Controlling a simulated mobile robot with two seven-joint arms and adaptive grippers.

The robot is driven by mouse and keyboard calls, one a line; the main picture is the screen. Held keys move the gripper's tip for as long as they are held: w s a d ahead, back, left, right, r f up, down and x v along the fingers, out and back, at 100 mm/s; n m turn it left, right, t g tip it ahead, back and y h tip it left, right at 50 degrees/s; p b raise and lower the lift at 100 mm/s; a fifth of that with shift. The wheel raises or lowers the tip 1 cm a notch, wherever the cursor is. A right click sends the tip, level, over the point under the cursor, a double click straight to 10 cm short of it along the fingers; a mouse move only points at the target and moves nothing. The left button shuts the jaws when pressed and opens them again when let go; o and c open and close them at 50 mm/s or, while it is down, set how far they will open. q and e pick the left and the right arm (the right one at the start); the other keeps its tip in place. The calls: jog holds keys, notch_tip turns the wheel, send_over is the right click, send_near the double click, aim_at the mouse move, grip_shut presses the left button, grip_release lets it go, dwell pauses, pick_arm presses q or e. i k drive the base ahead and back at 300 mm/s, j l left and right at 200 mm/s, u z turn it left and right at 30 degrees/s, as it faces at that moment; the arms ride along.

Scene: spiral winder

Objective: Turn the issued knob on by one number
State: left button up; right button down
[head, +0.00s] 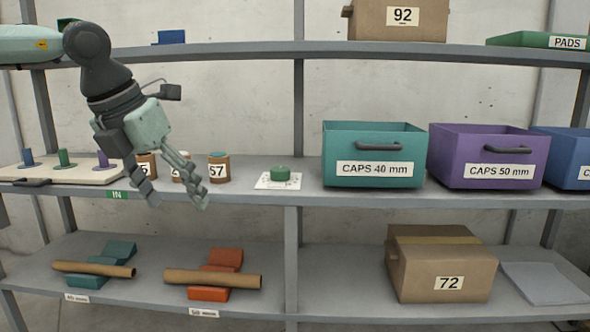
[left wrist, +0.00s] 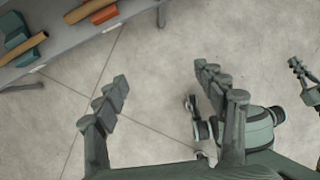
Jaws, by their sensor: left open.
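A small green knob (head: 280,174) stands on a white card (head: 265,184) with printed marks, on the middle shelf just left of the centre post. The marks are too small to read. My left gripper (head: 178,201) hangs in front of the middle shelf, to the left of the knob and apart from it. Its fingers are spread and empty. In the left wrist view, its open fingers (left wrist: 160,90) show above the bare floor, and the knob is out of that view. My right gripper (left wrist: 303,70) appears at the right edge of the left wrist view, with its finger state unclear.
Small numbered brown tubs (head: 219,169) stand behind my left gripper. A pale board (head: 75,172) with coloured pegs lies further left. A teal CAPS 40 mm bin (head: 373,141) stands right of the knob, then a purple bin (head: 480,143). Shelf space around the card is clear.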

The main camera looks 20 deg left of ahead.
aim_at(279, 173)
jog(key=i, duration=1.35)
